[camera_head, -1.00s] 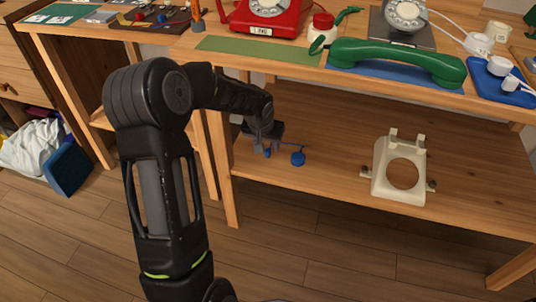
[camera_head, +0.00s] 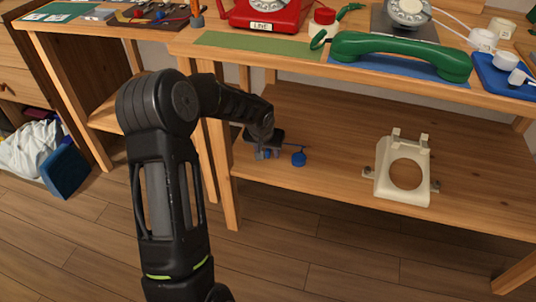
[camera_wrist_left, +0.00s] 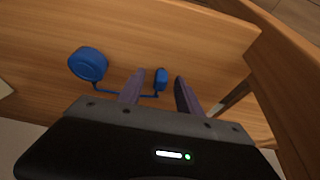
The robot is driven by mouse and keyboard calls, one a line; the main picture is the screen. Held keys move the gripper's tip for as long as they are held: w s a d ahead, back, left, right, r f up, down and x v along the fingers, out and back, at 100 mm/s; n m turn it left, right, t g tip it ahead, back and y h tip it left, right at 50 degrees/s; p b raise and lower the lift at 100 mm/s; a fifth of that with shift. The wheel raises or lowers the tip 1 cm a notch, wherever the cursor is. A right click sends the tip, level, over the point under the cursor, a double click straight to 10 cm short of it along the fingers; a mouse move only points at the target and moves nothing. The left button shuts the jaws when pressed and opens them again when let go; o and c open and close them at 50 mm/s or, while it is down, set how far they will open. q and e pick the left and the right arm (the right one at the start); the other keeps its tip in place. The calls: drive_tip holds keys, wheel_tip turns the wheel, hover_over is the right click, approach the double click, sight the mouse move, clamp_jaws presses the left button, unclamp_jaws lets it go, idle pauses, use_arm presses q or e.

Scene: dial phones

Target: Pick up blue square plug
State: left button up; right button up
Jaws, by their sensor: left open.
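The blue plug (camera_wrist_left: 160,80) lies on the lower wooden shelf. In the left wrist view it sits between the two fingers of my left gripper (camera_wrist_left: 160,86), apart from both. A thin blue cord runs from it to a round blue piece (camera_wrist_left: 88,64) at the left, which in the head view (camera_head: 299,159) lies right of the gripper. In the head view my left gripper (camera_head: 268,150) reaches down at the shelf's left end and is open. There it partly hides the plug. My right gripper is not in view.
A cream phone shell (camera_head: 404,172) lies on the lower shelf (camera_head: 330,125) at right. Above are a green handset (camera_head: 400,52) and a red phone (camera_head: 264,14) on the tabletop.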

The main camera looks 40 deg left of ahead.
use_arm(q)
drive_tip(key=shift+c, duration=0.4)
clamp_jaws()
idle(0.4)
